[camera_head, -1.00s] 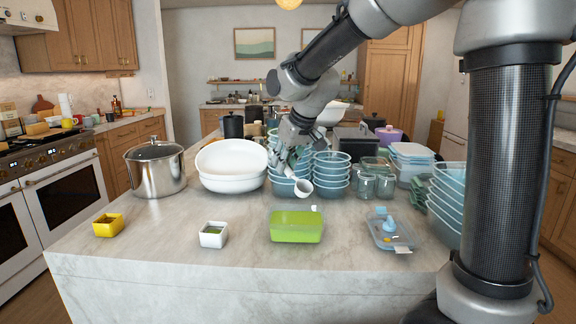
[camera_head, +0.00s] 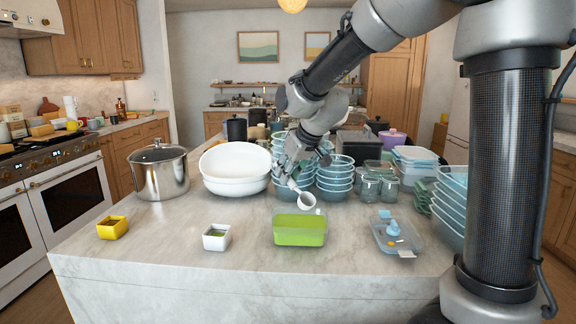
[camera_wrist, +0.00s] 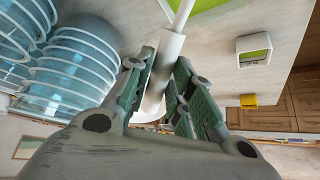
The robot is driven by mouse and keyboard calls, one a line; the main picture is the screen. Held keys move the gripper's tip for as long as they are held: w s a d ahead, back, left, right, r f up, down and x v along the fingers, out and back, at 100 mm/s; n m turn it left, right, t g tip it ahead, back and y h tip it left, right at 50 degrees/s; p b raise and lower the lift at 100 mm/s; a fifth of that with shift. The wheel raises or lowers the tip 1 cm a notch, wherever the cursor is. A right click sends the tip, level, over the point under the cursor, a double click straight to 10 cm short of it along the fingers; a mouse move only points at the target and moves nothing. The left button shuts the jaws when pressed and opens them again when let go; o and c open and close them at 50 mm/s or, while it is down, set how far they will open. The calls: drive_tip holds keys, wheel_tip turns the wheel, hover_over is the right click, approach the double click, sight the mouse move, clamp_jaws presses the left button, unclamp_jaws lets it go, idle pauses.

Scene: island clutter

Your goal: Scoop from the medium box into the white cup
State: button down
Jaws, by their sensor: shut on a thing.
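The medium box (camera_head: 300,232) is a clear tub with lime-green contents at the front middle of the island. Its edge (camera_wrist: 207,4) shows at the top of the wrist view. The small square white cup (camera_head: 216,238) stands to its left with something green inside; it also shows in the wrist view (camera_wrist: 254,47). My gripper (camera_head: 290,178) is shut on the handle of a white scoop (camera_head: 306,200), and the handle lies between the fingers in the wrist view (camera_wrist: 164,66). The scoop's round bowl appears just above the box's back edge in the head view. Whether it holds anything is unclear.
A yellow cup (camera_head: 112,228) stands at the far left. Stacked blue bowls (camera_head: 335,178) and white bowls (camera_head: 235,186) stand behind. A clear tray (camera_head: 397,236) with small blue items lies right of the box. The counter between the cups is clear.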

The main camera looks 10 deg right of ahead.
drive_tip(key=shift+f, duration=4.1)
drive_tip(key=shift+r, duration=0.85)
drive_tip(key=shift+w+a+r, duration=0.15)
drive_tip(key=shift+w+r, duration=0.25)
drive_tip(key=shift+r, duration=0.35)
drive_tip(key=shift+w+a+r, duration=0.2)
drive_tip(key=shift+w+r, duration=0.15)
drive_tip(key=shift+r, duration=0.35)
drive_tip(key=shift+w+a+r, duration=0.15)
drive_tip(key=shift+w+r, duration=0.25)
drive_tip(key=shift+r, duration=0.35)
